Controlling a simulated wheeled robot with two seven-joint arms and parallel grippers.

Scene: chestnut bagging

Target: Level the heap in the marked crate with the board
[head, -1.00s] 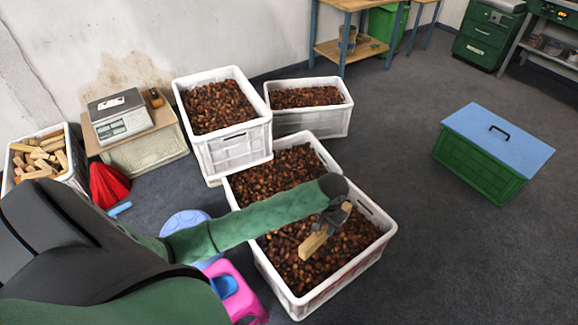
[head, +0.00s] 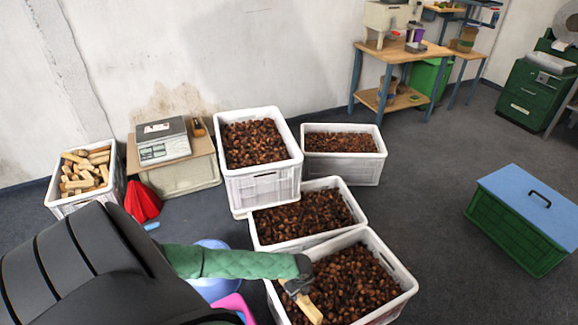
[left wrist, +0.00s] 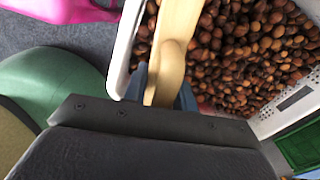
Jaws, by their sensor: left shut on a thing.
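The wooden board (head: 308,308) is pale and is held in my left gripper (head: 297,286). In the left wrist view the gripper (left wrist: 162,92) is shut on the board's rounded grip, and the board (left wrist: 180,22) extends away from the fingers. It is over the near white crate (head: 402,297), which is full of brown chestnuts (head: 352,280). The left wrist view shows these chestnuts (left wrist: 240,45) beside the board. I cannot tell whether the board touches them. I cannot clearly make out a mark on this crate. My arm hides its left part. My right gripper is not in view.
Three more chestnut crates stand behind: a middle one (head: 310,240), a taller one (head: 262,186) and a back one (head: 345,172). A scale (head: 162,142) and a crate of wood pieces (head: 62,207) are left. A blue-lidded green box (head: 530,205) stands right, with clear floor between.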

